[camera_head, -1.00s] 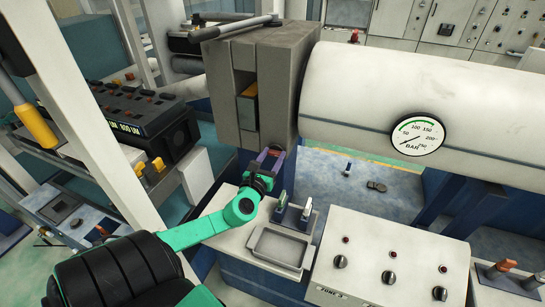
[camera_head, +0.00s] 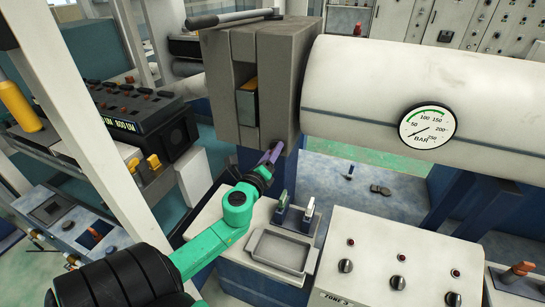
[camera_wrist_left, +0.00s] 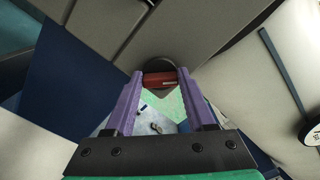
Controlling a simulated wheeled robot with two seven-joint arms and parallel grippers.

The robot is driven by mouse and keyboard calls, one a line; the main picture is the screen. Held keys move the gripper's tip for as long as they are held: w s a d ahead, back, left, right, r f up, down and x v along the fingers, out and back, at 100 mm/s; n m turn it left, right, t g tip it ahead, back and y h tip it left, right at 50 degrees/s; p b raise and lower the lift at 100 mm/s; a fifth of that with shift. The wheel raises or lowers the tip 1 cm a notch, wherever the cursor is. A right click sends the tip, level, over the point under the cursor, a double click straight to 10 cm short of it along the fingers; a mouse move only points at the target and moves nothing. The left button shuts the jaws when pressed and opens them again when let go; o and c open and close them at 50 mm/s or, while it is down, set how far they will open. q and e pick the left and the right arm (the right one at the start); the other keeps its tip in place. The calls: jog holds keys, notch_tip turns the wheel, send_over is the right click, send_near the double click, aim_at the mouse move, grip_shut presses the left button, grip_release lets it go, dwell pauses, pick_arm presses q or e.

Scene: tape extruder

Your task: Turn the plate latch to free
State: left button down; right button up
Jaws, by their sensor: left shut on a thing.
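The plate latch (camera_wrist_left: 160,79) shows in the left wrist view as a small red bar on a dark round base, at the edge of the grey block. My left gripper (camera_head: 274,151) reaches up to the lower front corner of the grey block (camera_head: 283,80). Its two purple fingers stand on either side of the red bar in the left wrist view, shut on it. In the head view the fingers are nearly edge-on and hide the latch. My right gripper is not in view.
A white barrel with a pressure gauge (camera_head: 428,126) runs right from the block. Below stand a metal tray (camera_head: 282,250), two small upright tools (camera_head: 295,212) and a knobbed control panel (camera_head: 390,265). A long handle (camera_head: 232,17) lies on top of the block.

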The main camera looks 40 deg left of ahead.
pick_arm(q)
jog(key=n, duration=0.8)
jog(key=shift+f+b, duration=0.2)
jog(key=shift+b, duration=0.15)
dwell(0.4)
jog(key=shift+c, duration=1.2)
grip_release()
jog(key=shift+a, duration=0.1)
jog(key=shift+s, duration=0.1)
